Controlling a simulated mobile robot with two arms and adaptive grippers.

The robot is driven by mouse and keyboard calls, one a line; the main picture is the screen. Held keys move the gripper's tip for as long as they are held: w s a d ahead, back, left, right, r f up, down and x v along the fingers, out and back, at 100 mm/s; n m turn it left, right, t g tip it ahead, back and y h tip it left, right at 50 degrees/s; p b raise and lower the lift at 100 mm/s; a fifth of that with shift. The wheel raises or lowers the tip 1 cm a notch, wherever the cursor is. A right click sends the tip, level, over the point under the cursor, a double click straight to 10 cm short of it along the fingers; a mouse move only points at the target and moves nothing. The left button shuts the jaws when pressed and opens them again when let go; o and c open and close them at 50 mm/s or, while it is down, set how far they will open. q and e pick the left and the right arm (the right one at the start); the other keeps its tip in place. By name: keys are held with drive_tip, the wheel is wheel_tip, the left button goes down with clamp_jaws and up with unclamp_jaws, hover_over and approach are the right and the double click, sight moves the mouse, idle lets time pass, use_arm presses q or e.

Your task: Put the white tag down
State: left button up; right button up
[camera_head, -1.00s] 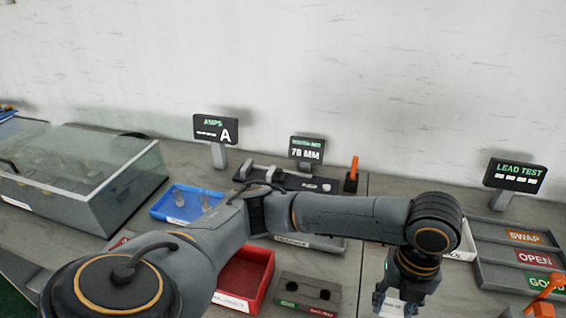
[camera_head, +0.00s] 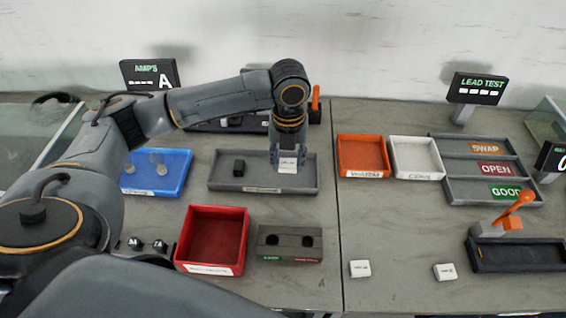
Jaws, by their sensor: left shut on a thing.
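My left gripper (camera_head: 287,160) points down over the back right part of a grey tray (camera_head: 225,184). It is shut on a white tag (camera_head: 288,167) with small dark print. The tag is at or just above the tray floor; I cannot tell whether it touches. Two more white tags lie on the bare table at the front right, one left (camera_head: 360,269) and one right (camera_head: 445,272). My right gripper is not in view.
A small black block (camera_head: 239,168) sits in the grey tray. A blue bin (camera_head: 160,188), a red bin (camera_head: 213,211), an orange tray (camera_head: 362,140) and a white tray (camera_head: 415,142) stand around. A sorting rack (camera_head: 480,195) is at right.

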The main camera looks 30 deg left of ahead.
use_arm(q)
hover_over(286, 175)
wheel_tip(286, 175, down, 6)
drive_tip(key=shift+s+r, duration=0.15)
drive_tip(key=shift+r, duration=0.05)
drive_tip(key=shift+a+f+p, duration=0.1)
drive_tip(key=shift+f+p, duration=0.45)
drive_tip(key=shift+f, duration=1.2)
drive_tip(key=shift+f, duration=0.15)
drive_tip(key=o, duration=0.9)
wheel_tip(286, 175, up, 12)
drive_tip(key=b, duration=0.1)
drive_tip(key=shift+r, duration=0.2)
drive_tip(key=shift+f, duration=0.1)
